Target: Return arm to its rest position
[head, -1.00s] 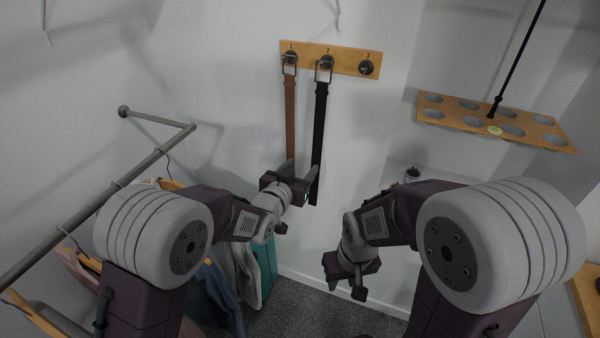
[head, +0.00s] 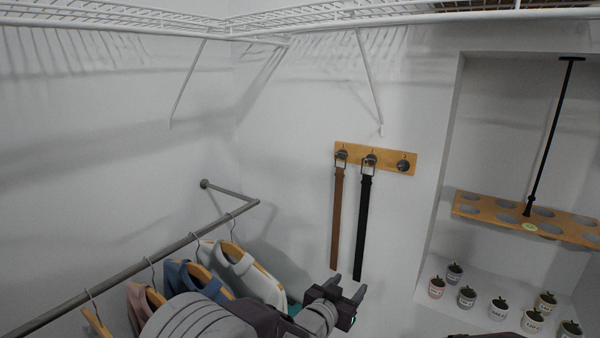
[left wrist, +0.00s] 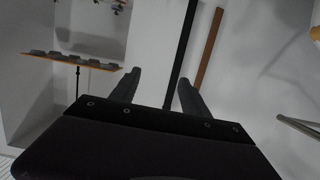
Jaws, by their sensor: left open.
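My left gripper (head: 345,286) is open and empty in the head view, low in front of the wall and just below the hanging belts. Its two fingers stand apart in the left wrist view (left wrist: 156,88), with nothing between them in grip. A brown belt (head: 337,215) and a black belt (head: 362,225) hang by their buckles from the wooden hook board (head: 388,157). Both belts also show beyond the fingers in the left wrist view, the black one (left wrist: 182,45) and the brown one (left wrist: 209,46). My right gripper is out of view.
A clothes rail (head: 130,268) with several hung garments (head: 245,278) runs along the left. A wooden board with holes (head: 520,215) hangs in the alcove at right, above several small potted plants (head: 499,308). A wire shelf (head: 300,20) spans the top.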

